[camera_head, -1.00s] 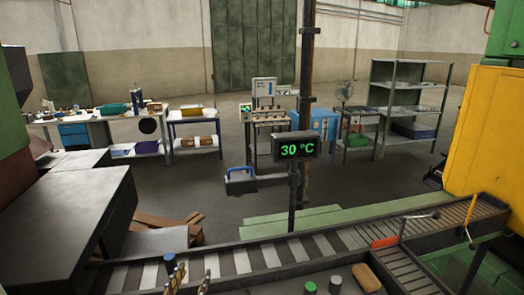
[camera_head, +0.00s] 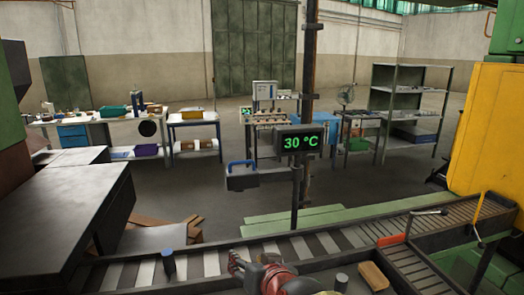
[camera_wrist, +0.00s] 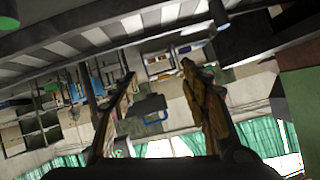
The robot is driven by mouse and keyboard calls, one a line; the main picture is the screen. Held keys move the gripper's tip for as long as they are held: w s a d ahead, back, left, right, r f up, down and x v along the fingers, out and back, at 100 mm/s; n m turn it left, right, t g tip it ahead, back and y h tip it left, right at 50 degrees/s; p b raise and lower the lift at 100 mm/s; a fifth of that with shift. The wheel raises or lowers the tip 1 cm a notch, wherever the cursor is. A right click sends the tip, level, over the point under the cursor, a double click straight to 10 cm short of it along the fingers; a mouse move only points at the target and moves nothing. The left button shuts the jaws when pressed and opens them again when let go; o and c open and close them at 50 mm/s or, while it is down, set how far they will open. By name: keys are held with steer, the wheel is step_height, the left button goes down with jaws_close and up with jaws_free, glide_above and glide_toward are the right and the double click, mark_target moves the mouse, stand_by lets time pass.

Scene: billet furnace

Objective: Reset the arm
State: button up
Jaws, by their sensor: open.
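My gripper (camera_wrist: 159,69) is open in the wrist view, with its two long fingers apart and nothing between them. The wrist view is upside down, with the conveyor at the top and the far room below. In the head view, a red and dark part of my arm (camera_head: 275,278) shows at the bottom middle, in front of the conveyor (camera_head: 215,263). The fingers are not clear there.
A post carries a display (camera_head: 300,141) reading 30 °C behind the conveyor. A blue cylinder (camera_head: 168,261), a dark cylinder (camera_head: 341,282) and a tan block (camera_head: 373,275) stand near my arm. A dark bench (camera_head: 65,215) is left; a yellow machine (camera_head: 487,130) is right.

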steer(key=s+d+f+g+h+b, duration=0.1)
steer(key=s+d+f+g+h, duration=0.1)
steer(key=s+d, duration=0.9)
steer(key=s+d+f+m+g+h+b, duration=0.1)
steer(key=s+d+f+g+h+b, duration=0.1)
steer(key=s+d+f, duration=0.5)
steer(key=s+d+g+h, duration=0.1)
steer(key=s+d, duration=0.3)
steer(key=s, duration=0.1)
steer(key=shift+d+f+g, duration=0.15)
steer(key=shift+d+g, duration=0.05)
steer(key=shift+g, duration=0.2)
